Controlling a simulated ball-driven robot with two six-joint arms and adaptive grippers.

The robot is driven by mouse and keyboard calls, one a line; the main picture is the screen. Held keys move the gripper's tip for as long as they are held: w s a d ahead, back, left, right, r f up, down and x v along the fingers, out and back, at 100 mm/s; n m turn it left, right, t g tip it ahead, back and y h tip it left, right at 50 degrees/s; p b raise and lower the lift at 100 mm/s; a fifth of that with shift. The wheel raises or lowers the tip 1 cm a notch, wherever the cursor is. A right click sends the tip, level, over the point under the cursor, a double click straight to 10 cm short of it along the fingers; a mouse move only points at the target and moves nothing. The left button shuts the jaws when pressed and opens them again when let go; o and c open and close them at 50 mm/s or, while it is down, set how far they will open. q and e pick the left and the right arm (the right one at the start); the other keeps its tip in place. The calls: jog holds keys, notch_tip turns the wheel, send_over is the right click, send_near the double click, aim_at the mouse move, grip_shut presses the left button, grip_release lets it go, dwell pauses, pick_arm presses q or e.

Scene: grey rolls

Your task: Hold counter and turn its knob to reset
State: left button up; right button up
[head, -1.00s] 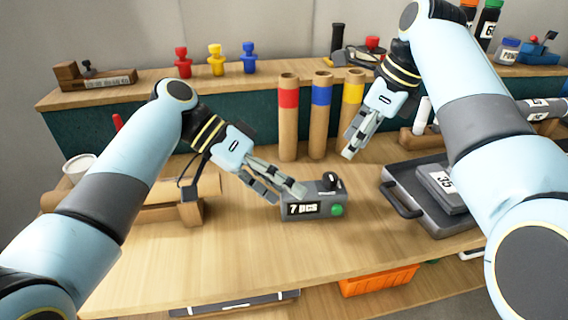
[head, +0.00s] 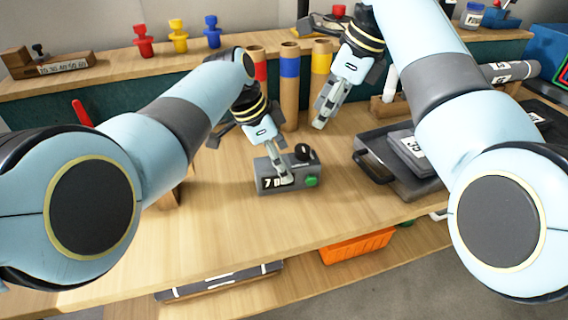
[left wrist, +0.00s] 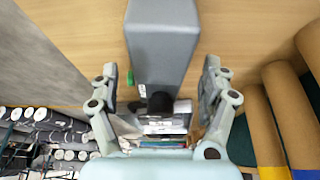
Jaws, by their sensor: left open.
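The grey counter (head: 268,184) stands on the bench, with a display reading 7 partly covered by my left gripper. Its black knob (head: 302,152) is on top and its green button (head: 312,181) is on the front. My left gripper (head: 284,178) is open at the counter's display side. In the left wrist view the counter (left wrist: 162,45) lies between the spread fingers, with gaps on both sides, and the knob (left wrist: 160,102) points toward the palm. My right gripper (head: 321,121) hangs empty behind and right of the counter; its finger gap is unclear.
Cardboard rolls with red, blue and yellow bands (head: 290,95) stand behind the counter. A dark tray (head: 370,168) with a grey block marked 35 (head: 410,150) is to the right. An orange bin (head: 357,247) sits below the bench edge. Bench in front is clear.

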aim_at(303, 147)
pick_arm(q)
jog(key=shift+x, duration=1.35)
jog(key=c, duration=1.5)
pick_arm(e)
jog(key=shift+o, duration=1)
jog(key=shift+d+r, duration=0.1)
jog(key=shift+o, duration=0.7)
jog(key=shift+w+d+r+n, duration=0.2)
jog(key=shift+d+r+n, duration=0.05)
jog(key=shift+r+n, duration=0.25)
jog(key=shift+n+g+y, duration=0.3)
jog(key=shift+n+y, duration=0.1)
jog(key=shift+n, duration=0.1)
jog(key=x, duration=1.1)
jog(key=shift+d+f, duration=0.1)
